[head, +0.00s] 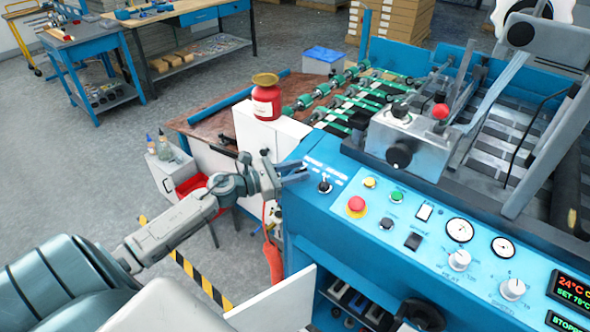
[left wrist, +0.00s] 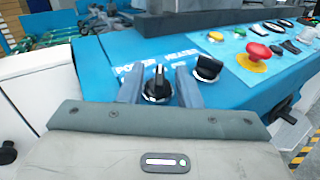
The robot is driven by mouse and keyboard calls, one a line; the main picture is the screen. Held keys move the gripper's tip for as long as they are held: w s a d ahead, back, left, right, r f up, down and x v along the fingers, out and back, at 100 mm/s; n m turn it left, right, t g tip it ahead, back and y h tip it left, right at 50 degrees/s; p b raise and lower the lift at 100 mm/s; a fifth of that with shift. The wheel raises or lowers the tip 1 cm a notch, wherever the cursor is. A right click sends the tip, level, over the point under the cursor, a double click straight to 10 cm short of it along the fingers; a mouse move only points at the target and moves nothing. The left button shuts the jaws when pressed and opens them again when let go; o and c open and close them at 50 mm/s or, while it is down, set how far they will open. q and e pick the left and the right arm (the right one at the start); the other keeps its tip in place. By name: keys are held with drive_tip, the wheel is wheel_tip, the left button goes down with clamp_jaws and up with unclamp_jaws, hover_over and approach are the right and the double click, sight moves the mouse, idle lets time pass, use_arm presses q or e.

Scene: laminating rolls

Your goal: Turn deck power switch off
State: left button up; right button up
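The deck power switch (left wrist: 158,86) is a black rotary knob on the blue control panel (left wrist: 108,48), beside a printed "POWER" label. In the left wrist view its raised grip points away from me, roughly upright in the picture. My left gripper (left wrist: 159,88) is open, with one finger on each side of this knob and small gaps showing. In the head view my left gripper (head: 292,171) reaches the panel's left end, and its fingers hide the power knob. A second black knob (left wrist: 207,68) sits just right of the fingers; it also shows in the head view (head: 325,184). My right gripper is out of view.
A red emergency button (head: 356,205), yellow button (head: 369,183) and green button (head: 396,196) lie right of the knobs. A red jar (head: 266,98) stands on a white cabinet behind my gripper.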

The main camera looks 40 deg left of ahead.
use_arm(q)
clamp_jaws()
drive_tip(key=shift+s+d+r+n+t+y+p, duration=0.15)
drive_tip(key=shift+n+t+y+p, duration=0.45)
drive_tip(key=shift+n+y+p, duration=0.35)
drive_tip(key=n+y+p, duration=0.2)
drive_tip(key=n+t+y+p, duration=0.1)
drive_tip(key=n+y+p, duration=0.1)
drive_tip(key=y+p, duration=0.1)
drive_tip(key=n+t+y+p, duration=0.1)
drive_tip(key=n+y+p, duration=0.1)
drive_tip(key=shift+d+r+y, duration=0.1)
drive_tip(key=shift+d+y, duration=0.25)
drive_tip(key=n+y+p, duration=0.2)
drive_tip(key=n+y, duration=0.1)
drive_tip(key=shift+d+y, duration=0.15)
drive_tip(key=shift+y, duration=0.25)
drive_tip(key=shift+d+f+n+g+y+p, duration=0.15)
drive_tip(key=shift+n+g+y, duration=0.25)
drive_tip(key=shift+n+y, duration=0.45)
drive_tip(key=shift+f+n+g+y+p, duration=0.15)
drive_tip(key=shift+n+g+y, duration=0.35)
drive_tip(key=shift+y, duration=0.45)
drive_tip(key=shift+n+y, duration=0.4)
